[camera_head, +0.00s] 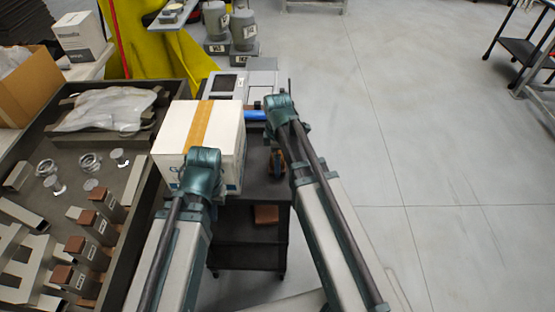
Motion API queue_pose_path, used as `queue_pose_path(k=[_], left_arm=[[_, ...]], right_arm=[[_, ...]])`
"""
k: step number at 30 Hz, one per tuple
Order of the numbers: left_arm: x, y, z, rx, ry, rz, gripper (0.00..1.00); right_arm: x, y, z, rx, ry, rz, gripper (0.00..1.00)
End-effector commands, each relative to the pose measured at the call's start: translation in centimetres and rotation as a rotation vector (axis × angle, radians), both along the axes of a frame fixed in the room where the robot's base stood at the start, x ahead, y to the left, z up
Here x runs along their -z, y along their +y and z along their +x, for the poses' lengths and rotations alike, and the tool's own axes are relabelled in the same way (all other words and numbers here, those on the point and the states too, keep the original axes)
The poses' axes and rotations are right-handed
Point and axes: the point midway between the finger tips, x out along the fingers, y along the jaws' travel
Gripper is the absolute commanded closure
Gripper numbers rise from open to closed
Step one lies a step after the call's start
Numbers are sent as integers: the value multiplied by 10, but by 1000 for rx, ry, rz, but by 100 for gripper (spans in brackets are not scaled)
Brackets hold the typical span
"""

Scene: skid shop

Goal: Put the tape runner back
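A white carton (228,148) with a tan tape strip (201,122) along its top sits ahead of me. My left gripper (203,157) is at the carton's near side and covers part of it; its fingers are hidden, and I cannot tell whether it touches. My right gripper (279,106) is to the right of the carton, over the dark cart (262,189). A small blue piece (255,115) and a brown, roll-like piece (277,161) show beside it, perhaps parts of the tape runner. I cannot tell whether the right gripper holds them.
A dark tray (137,203) at left holds metal parts, brown-topped blocks and a clear bag (102,108). A grey machine (243,82) and several grey canisters (243,30) stand behind the carton. A brown block (266,214) lies on the cart's lower shelf. Open floor (430,150) fills the right.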

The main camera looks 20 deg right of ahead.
Motion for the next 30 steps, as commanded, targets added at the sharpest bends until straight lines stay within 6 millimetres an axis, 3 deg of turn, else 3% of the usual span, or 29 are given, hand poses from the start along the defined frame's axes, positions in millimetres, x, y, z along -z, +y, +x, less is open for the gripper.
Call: queue_pose_path(k=[11, 30], left_arm=[[-15, 0, 0, 0, 0, 0, 100], [-106, 0, 0, 1, 0, 0, 100]], right_arm=[[-15, 0, 0, 0, 0, 0, 0], [-106, 0, 0, 0, 0, 0, 0]])
